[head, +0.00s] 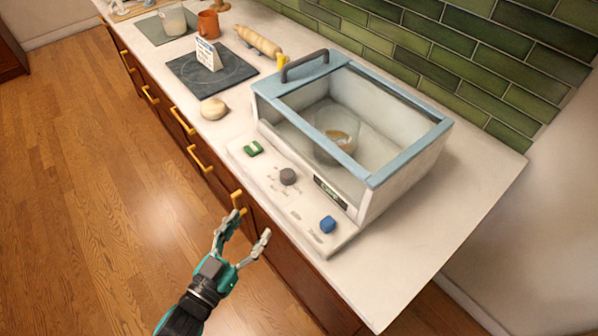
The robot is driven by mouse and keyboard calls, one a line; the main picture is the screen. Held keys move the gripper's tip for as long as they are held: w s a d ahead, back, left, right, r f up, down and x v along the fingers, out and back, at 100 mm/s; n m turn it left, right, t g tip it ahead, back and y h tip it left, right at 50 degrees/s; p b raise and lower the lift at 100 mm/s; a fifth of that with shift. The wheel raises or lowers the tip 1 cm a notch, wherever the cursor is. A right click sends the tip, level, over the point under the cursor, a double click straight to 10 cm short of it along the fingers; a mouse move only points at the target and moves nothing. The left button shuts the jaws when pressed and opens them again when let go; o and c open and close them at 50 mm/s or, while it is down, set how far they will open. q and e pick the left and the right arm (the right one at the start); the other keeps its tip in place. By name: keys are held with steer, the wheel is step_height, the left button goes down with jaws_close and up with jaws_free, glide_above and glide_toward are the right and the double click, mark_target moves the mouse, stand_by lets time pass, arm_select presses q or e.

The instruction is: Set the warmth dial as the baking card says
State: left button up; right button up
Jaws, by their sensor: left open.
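A light-blue-framed glass box (410,155) stands on the counter with a white control panel (262,176) along its front. The panel carries a green switch (253,149), a round grey dial (288,176) with marks around it, and a blue knob (327,224). I cannot tell which is the warmth dial, and its setting is too small to read. My left gripper (252,224) is open and empty, in front of the panel, apart from every control. My right gripper is out of view.
A glass container (337,131) with brown contents sits inside the box. A pale dough ball (213,108), rolling pin (258,41), orange mug (208,24) and glass (172,19) stand farther left. The counter right of the box is clear. Drawers with yellow handles (199,158) line the front.

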mark_target(285, 175)
arm_select(q)
steer(key=p+x, duration=0.3)
steer(key=x, duration=1.2)
steer(key=shift+w+d, duration=0.2)
steer(key=shift+w, duration=0.15)
steer(key=shift+w+d, duration=0.35)
steer(key=shift+w, duration=0.1)
steer(key=shift+c, duration=0.5)
steer(key=c, duration=0.5)
jaws_close()
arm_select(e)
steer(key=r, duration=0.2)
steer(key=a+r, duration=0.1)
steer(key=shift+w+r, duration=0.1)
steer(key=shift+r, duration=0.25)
